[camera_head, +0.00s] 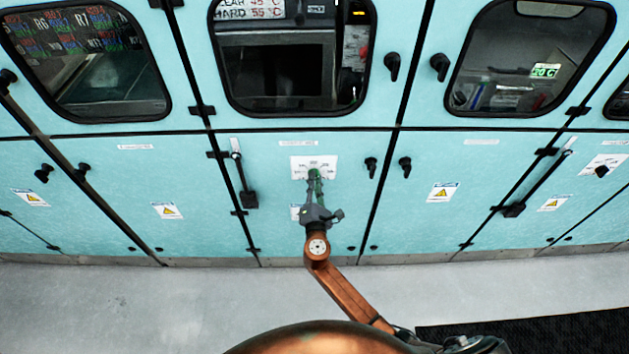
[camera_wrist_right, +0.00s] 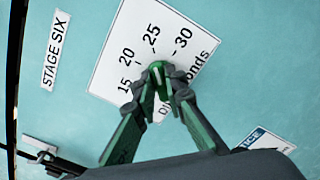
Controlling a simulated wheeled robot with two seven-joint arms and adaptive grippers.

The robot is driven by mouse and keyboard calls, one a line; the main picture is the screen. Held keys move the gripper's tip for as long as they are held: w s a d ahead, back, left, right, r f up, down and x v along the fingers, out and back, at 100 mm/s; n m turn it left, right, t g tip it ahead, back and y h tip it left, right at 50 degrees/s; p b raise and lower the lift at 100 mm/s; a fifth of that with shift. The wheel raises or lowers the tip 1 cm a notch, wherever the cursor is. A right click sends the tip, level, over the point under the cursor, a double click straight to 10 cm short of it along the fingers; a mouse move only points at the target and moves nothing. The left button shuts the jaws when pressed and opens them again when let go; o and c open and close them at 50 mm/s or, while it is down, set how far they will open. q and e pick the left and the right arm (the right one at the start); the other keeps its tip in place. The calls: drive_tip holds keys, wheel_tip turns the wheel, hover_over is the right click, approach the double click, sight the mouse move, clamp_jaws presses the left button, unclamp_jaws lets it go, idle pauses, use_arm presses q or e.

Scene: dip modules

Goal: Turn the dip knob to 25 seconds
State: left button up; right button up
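The dip knob (camera_wrist_right: 158,74) is a small green knob with a white line, in the right wrist view. It sits on a white dial plate (camera_wrist_right: 118,55) printed 15, 20, 25, 30 and a partly hidden "seconds" label. The white line points up the picture, roughly toward the 25. The plate also shows in the head view (camera_head: 328,161), on a turquoise lower panel. My right gripper (camera_wrist_right: 164,88) has its two green fingers converged on the knob, with a grey tip against each side. In the head view the right gripper (camera_head: 315,178) reaches up to the plate. My left gripper is out of view.
A "STAGE SIX" label (camera_wrist_right: 57,50) is left of the plate. A black lever handle (camera_head: 249,198) stands out left of the gripper, and dark door handles (camera_head: 371,166) are to its right. Windowed doors (camera_head: 290,115) are above. Grey floor (camera_head: 150,305) lies in front.

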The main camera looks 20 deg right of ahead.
drive_tip(key=o, duration=0.4)
drive_tip(key=v, duration=1.2)
